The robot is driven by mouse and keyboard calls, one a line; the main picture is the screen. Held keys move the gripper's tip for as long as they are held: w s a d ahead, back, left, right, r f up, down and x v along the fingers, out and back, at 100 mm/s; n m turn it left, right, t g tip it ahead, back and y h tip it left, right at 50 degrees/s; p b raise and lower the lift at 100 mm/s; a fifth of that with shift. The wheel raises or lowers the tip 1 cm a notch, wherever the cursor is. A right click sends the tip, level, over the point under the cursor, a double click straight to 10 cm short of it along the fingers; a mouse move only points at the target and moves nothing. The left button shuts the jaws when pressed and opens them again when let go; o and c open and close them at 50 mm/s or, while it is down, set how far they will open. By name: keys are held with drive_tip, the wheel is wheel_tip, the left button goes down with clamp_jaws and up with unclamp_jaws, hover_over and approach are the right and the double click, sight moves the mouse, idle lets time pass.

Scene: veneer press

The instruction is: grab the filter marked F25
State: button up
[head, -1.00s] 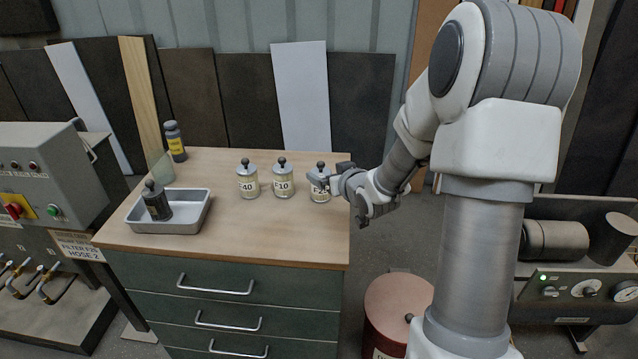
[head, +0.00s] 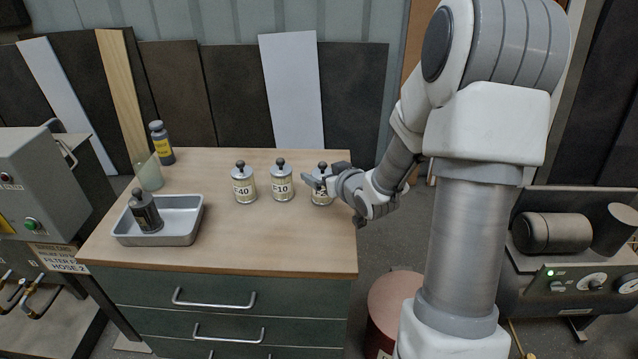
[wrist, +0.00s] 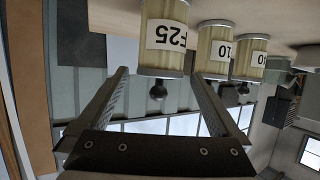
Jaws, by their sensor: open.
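The F25 filter (wrist: 162,52), a pale cylinder with metal ends and a dark knob, shows its label clearly in the wrist view. In the head view it is the rightmost of three filters (head: 319,199), partly hidden behind my gripper (head: 324,177). In the wrist view my gripper (wrist: 158,78) is open. Its fingers lie to either side of the filter's knob end, with the knob between them in the picture. I cannot tell whether they touch it. The filter marked 10 (head: 282,186) and the one marked 40 (head: 244,189) stand to its left.
The wooden worktop (head: 270,235) has free room in front of the filters. A metal tray (head: 185,237) holding a dark bottle (head: 146,213) is at the left. Another bottle (head: 161,143) and a greenish cup (head: 150,174) stand behind it. Boards lean behind the bench.

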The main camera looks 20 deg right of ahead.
drive_tip(key=shift+s, duration=0.1)
drive_tip(key=shift+c, duration=0.2)
drive_tip(key=c, duration=1.4)
drive_tip(key=shift+c, duration=0.2)
